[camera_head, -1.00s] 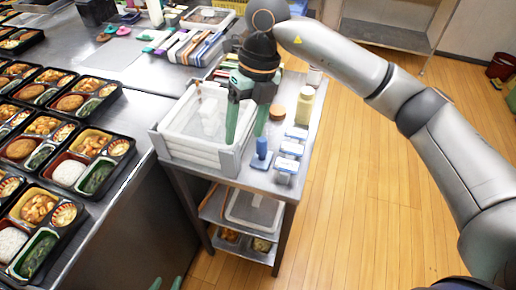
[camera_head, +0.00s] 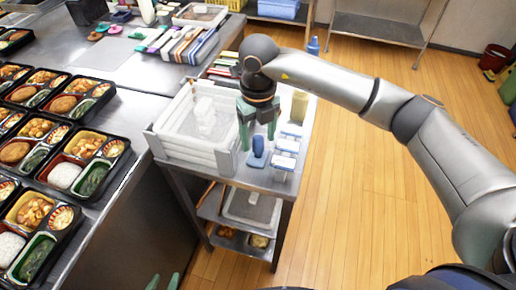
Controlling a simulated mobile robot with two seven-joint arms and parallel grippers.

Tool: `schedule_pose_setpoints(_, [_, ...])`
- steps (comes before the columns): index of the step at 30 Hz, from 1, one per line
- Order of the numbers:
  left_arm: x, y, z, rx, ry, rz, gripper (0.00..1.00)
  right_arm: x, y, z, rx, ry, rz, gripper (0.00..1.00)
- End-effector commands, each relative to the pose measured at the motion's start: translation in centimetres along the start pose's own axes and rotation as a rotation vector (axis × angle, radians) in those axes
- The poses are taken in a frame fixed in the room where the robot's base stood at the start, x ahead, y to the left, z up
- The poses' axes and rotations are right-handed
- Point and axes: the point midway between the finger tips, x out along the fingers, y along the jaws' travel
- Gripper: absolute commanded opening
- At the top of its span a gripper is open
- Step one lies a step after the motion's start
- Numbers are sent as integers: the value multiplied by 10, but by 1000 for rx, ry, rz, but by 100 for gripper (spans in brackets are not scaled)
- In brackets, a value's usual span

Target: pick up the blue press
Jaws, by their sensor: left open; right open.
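The blue press (camera_head: 258,147) stands upright on the metal side table, beside the white trays. My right gripper (camera_head: 258,141) points down over it, its two green fingers open. In the picture one finger shows to the left of the press handle and the other to its right. I cannot tell how deep the fingers reach around the handle, and no grip on it shows. My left gripper (camera_head: 165,282) shows only its green fingertips at the bottom edge, apart and empty, far from the press.
White trays (camera_head: 188,152) stacked in a frame stand left of the press. Small white-and-blue containers (camera_head: 285,162) stand close to its right. A pale yellow bottle (camera_head: 299,106) is behind them. Bento trays (camera_head: 88,163) fill the left counter. The floor right of the table is clear.

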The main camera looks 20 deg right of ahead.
Motion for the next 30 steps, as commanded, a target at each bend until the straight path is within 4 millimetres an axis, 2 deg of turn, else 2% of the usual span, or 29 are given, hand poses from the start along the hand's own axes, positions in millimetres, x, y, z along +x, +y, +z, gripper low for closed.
schedule_pose_setpoints(3, [-2, 0, -2, 0, 0, 0, 50, 16, 1, 0, 0, 2, 0, 70])
schedule_pose_setpoints(6, [-2, 0, -2, 0, -1, 0, 50, 22, 1, 0, 0, 1, 0, 70])
schedule_pose_setpoints(13, [-2, 0, -1, 0, -1, 0, 50, 23, 1, 0, -1, -1, 0, 70])
schedule_pose_setpoints(30, [-2, 0, -1, 0, -1, 0, 50, 23, 1, 0, -1, -1, 1, 5])
